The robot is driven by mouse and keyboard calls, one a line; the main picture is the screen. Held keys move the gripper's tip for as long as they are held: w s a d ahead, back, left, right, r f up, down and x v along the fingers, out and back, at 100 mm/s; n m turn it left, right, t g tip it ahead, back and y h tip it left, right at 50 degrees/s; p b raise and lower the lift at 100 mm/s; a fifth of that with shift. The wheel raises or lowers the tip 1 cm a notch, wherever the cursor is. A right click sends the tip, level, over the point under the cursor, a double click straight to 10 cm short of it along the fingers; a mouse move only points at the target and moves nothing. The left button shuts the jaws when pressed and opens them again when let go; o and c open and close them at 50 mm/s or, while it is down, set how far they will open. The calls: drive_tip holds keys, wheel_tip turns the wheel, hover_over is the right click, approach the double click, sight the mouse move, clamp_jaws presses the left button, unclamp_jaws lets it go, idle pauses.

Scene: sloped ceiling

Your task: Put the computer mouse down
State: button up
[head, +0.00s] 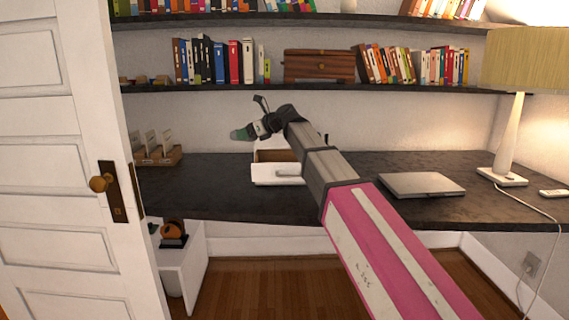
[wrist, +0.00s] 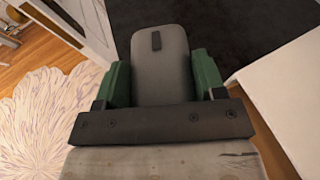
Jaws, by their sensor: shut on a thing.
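The computer mouse (wrist: 161,62) is grey with a dark scroll wheel and fills the space between the green fingers in the wrist view. My gripper (wrist: 161,82) is shut on it, one finger on each side. In the head view my gripper (head: 243,133) is at the end of the outstretched arm, above the left part of the dark desk (head: 225,195). The mouse is hard to make out there. In the wrist view the dark desktop (wrist: 235,30) shows beyond the mouse.
A white box-like object (head: 278,174) stands on the desk by my arm. A card holder (head: 158,156) stands to the left, a closed laptop (head: 421,185) and lamp (head: 503,175) to the right. The open white door (head: 80,170) is at the left. Shelves hang above.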

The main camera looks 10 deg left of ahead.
drive_tip(key=shift+w+d+f, duration=0.9)
drive_tip(key=shift+d+f, duration=0.7)
drive_tip(key=shift+f, duration=0.15)
drive_tip(key=shift+w+d+f, duration=0.9)
drive_tip(key=shift+d+f, duration=0.65)
drive_tip(key=shift+f, duration=0.2)
drive_tip(key=shift+w+d+f, duration=0.9)
drive_tip(key=shift+d+f, duration=0.7)
drive_tip(key=shift+f, duration=0.15)
drive_tip(key=shift+f, duration=0.6)
drive_tip(key=o, duration=0.9)
drive_tip(key=shift+o, duration=0.2)
drive_tip(key=shift+r, duration=0.2)
drive_tip(key=v, duration=1.2)
drive_tip(key=shift+r, duration=0.45)
